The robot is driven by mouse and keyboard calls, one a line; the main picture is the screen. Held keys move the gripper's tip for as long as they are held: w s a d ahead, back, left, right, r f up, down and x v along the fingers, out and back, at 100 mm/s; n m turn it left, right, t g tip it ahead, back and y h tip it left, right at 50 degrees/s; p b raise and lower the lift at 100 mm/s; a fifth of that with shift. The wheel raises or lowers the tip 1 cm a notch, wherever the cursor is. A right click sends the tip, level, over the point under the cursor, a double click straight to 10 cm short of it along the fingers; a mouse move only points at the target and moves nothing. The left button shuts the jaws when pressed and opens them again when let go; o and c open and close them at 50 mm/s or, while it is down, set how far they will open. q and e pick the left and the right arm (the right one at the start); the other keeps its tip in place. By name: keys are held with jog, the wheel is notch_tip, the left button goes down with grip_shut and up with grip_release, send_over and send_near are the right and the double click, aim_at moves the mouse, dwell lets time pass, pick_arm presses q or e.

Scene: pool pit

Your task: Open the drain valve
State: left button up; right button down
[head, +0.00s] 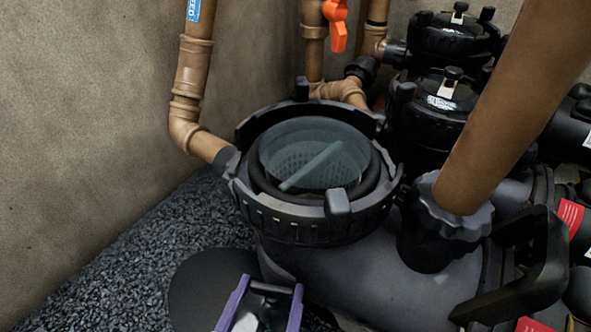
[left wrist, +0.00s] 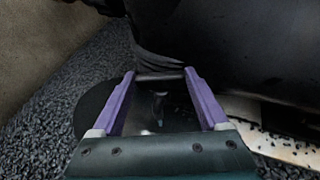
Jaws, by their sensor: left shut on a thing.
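My left gripper (head: 271,283) is at the bottom of the head view, low beside the pump's grey body (head: 335,275). Its two purple fingers stand wide apart, one on each end of a dark bar (left wrist: 160,77), which spans between the fingertips in the left wrist view. The gripper (left wrist: 160,73) is shut on this bar, which looks like the drain valve's handle. The valve's body behind it is dark and hard to make out. My right gripper is not in view.
The pump's round strainer lid (head: 315,155) is above the gripper. A dark rounded plate (head: 200,290) lies on the gravel (head: 110,270) to the left. Brown pipes (head: 190,85) and an orange valve handle (head: 337,25) are behind. A thick brown pipe (head: 515,105) crosses at right.

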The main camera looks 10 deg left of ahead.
pick_arm(q)
jog(key=o, duration=1.2)
jog(key=shift+o, duration=0.2)
jog(key=shift+s+r+p, duration=0.25)
jog(key=shift+s+p, duration=0.05)
jog(key=p+v, duration=0.4)
jog(key=v, duration=0.5)
jog(key=shift+s+f, duration=0.1)
